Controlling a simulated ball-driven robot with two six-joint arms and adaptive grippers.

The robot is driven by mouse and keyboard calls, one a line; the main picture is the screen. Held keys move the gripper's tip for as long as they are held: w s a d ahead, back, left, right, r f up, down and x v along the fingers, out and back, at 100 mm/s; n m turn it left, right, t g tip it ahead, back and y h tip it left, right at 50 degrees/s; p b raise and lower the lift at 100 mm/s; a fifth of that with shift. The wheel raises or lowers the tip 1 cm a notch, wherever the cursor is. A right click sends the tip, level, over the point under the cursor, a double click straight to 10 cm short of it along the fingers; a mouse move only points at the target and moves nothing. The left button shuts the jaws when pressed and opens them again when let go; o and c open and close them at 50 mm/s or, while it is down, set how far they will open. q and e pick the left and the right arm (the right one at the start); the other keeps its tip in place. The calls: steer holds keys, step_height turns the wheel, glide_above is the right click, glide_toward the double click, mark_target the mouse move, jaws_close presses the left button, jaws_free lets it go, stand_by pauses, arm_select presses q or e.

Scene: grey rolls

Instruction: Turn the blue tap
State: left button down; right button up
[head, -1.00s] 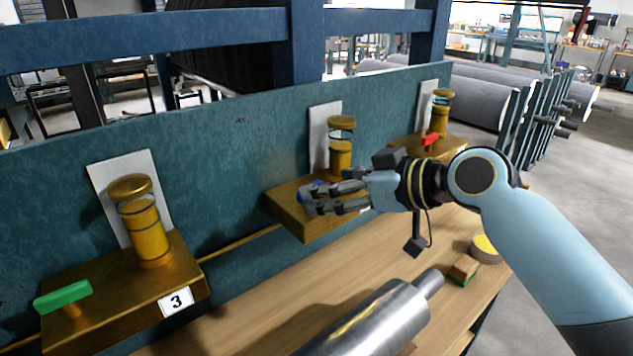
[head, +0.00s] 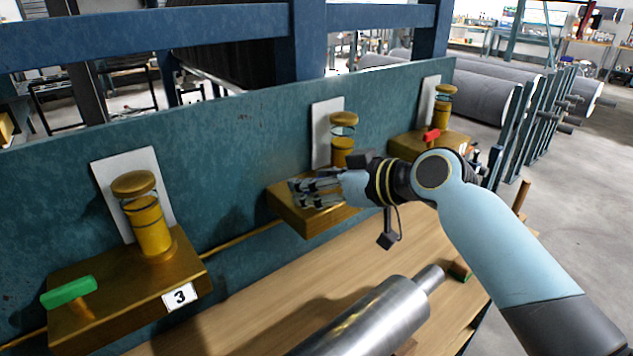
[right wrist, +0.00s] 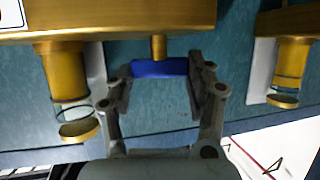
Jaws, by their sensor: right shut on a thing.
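The blue tap (right wrist: 160,68) shows in the right wrist view as a short blue bar on a brass stem, under the middle brass block (right wrist: 110,22). My right gripper (right wrist: 160,80) is shut on it, one finger at each end of the bar. In the head view my right gripper (head: 298,194) lies over the front of the middle brass block (head: 310,222), and its fingers hide the blue tap there. My left gripper is not in view.
A green tap (head: 68,291) is on the left block, by a label with a 3 (head: 180,296). A red tap (head: 431,135) is on the right block. A steel roller (head: 375,320) lies on the wooden bench (head: 245,312) below.

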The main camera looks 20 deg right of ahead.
steer(key=shift+c, duration=0.7)
steer(key=shift+a+r+m+h+p, duration=0.1)
steer(key=shift+r+m+h+p, duration=0.05)
steer(key=shift+m+h+p, duration=0.35)
steer(key=shift+m+t+h+p, duration=0.3)
steer(key=shift+t+h+p, duration=0.1)
steer(key=shift+p, duration=0.25)
steer(key=o, duration=1.2)
